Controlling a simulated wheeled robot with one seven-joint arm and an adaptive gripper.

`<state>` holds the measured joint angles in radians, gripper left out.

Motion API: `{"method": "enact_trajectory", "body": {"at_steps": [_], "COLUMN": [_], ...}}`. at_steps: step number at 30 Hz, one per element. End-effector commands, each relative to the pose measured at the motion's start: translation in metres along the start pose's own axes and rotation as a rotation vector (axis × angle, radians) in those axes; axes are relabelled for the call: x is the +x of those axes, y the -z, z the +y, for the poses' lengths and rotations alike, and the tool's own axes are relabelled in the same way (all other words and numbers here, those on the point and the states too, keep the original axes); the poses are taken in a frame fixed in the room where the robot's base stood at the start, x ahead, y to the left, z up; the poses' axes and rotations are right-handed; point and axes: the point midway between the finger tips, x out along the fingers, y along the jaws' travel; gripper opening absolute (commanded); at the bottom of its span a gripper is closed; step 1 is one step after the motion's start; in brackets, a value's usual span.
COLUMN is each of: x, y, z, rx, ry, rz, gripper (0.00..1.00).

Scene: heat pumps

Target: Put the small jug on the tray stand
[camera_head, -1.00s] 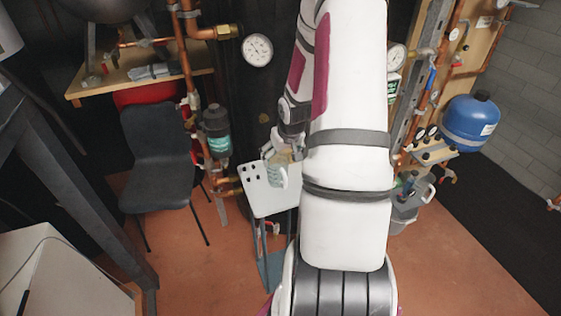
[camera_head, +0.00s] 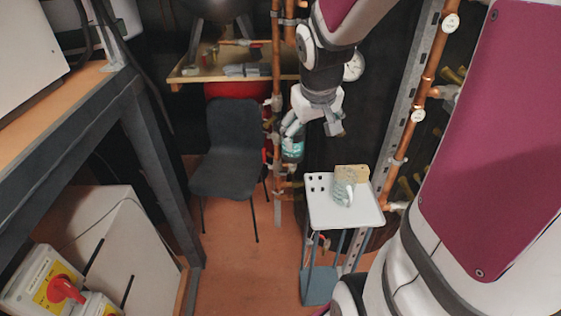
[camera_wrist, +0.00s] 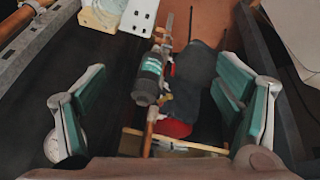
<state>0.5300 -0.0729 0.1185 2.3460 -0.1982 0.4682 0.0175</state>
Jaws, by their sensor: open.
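The small jug (camera_head: 344,191), pale grey-green with a handle, stands on the white top of the tray stand (camera_head: 328,214), near its back. It looks upright. My gripper (camera_head: 313,130) is open and empty, above and to the left of the jug, clear of it. In the wrist view, my open fingers (camera_wrist: 165,100) are spread wide with nothing between them. The tray stand's holed top (camera_wrist: 138,17) shows at the upper edge there, cut off by the frame.
A tan block (camera_head: 353,172) sits behind the jug on the stand. A dark grey chair (camera_head: 228,150) stands to the left. Copper pipes and a green-labelled cylinder (camera_head: 292,148) are close to my gripper. A wooden shelf (camera_head: 205,73) is behind. Orange floor is open between chair and stand.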

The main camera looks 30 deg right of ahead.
Motion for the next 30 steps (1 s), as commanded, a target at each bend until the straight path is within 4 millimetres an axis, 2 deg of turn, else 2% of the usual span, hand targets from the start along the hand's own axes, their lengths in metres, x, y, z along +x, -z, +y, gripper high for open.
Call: {"method": "enact_trajectory", "body": {"at_steps": [1,6,12,15,19,30], "x": [-0.024,-0.086,-0.140,-0.155,-0.166,-0.168], "y": [-0.004,-0.037,-0.089,-0.110,-0.126,-0.131], "z": [-0.016,-0.059,-0.095,-0.104,-0.110,-0.111], "rx": [-0.026,-0.087,-0.159,-0.186,-0.208,-0.214], "ry": [0.010,0.067,0.166,0.210,0.246,0.255], "rz": [0.021,0.050,0.076,0.082,0.084,0.082], "gripper": [0.85,0.85,0.85,0.85,0.85,0.85]}}
